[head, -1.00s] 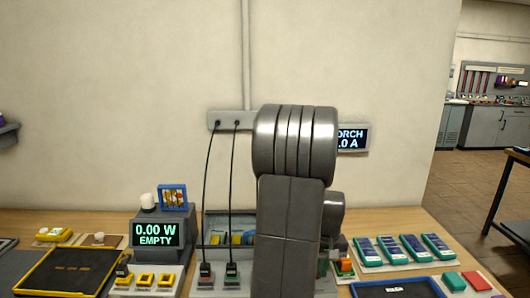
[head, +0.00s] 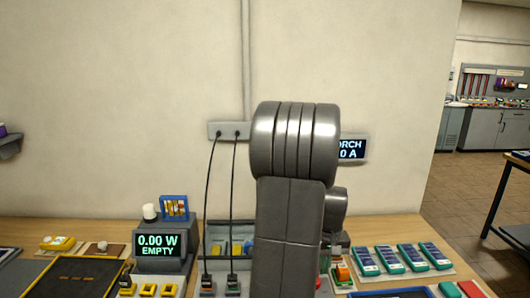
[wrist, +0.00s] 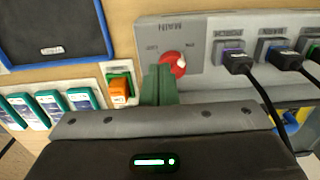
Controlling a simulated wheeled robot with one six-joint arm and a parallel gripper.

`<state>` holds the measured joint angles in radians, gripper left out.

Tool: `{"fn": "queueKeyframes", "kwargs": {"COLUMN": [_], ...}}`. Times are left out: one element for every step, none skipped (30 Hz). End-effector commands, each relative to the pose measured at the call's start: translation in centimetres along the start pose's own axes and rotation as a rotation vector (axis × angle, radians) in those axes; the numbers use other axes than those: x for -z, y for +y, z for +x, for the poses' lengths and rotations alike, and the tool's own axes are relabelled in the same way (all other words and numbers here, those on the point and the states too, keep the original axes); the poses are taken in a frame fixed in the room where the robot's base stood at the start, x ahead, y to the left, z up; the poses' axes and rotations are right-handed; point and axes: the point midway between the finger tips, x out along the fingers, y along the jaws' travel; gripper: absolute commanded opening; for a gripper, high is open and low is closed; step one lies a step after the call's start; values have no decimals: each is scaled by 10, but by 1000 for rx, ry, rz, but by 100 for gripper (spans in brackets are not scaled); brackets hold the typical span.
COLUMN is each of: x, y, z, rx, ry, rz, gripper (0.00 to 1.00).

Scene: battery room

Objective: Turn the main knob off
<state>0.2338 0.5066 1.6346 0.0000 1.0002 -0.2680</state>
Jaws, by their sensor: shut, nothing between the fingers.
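The main knob (wrist: 173,62) is a round red knob with a white mark, on a grey panel (wrist: 205,75) lettered MAIN in the wrist view. The small lettering beside the knob appears inverted, and I cannot read its setting surely. My gripper (wrist: 160,82) shows as green fingers, shut and empty, with the tips just beside the knob at its lower left. I cannot tell whether they touch it.
Black plugs (wrist: 238,62) with cables stand on the panel right of the knob. An orange switch (wrist: 119,87) and several green-and-white modules (wrist: 50,100) lie to the left. A blue-rimmed tray (wrist: 108,30) is at upper left. A display (head: 157,243) reads 0.00 W EMPTY.

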Motion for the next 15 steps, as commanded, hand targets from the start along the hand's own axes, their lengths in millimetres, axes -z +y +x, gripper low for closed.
{"fn": "queueKeyframes", "kwargs": {"x": [0,0,0,0,0,1,1,2,2,3,3,3,3,3,3], "y": [0,0,0,-1,-2,-3,-5,-7,-10,-13,-15,-18,-21,-23,-26], "z": [0,1,1,2,2,3,3,4,4,4,3,2,1,0,-1], "rx": [0,0,0,0,0,0,0,-1,-1,-1,-1,-1,-1,-1,-1], "ry": [0,0,0,0,1,1,2,3,3,4,5,4,4,3,4], "rz": [0,0,0,0,-1,-1,-2,-2,-2,-2,-3,-3,-2,-2,-2], "gripper": [0,0,0,0,0,0,0,0,0,0,0,0,0,0,0]}}
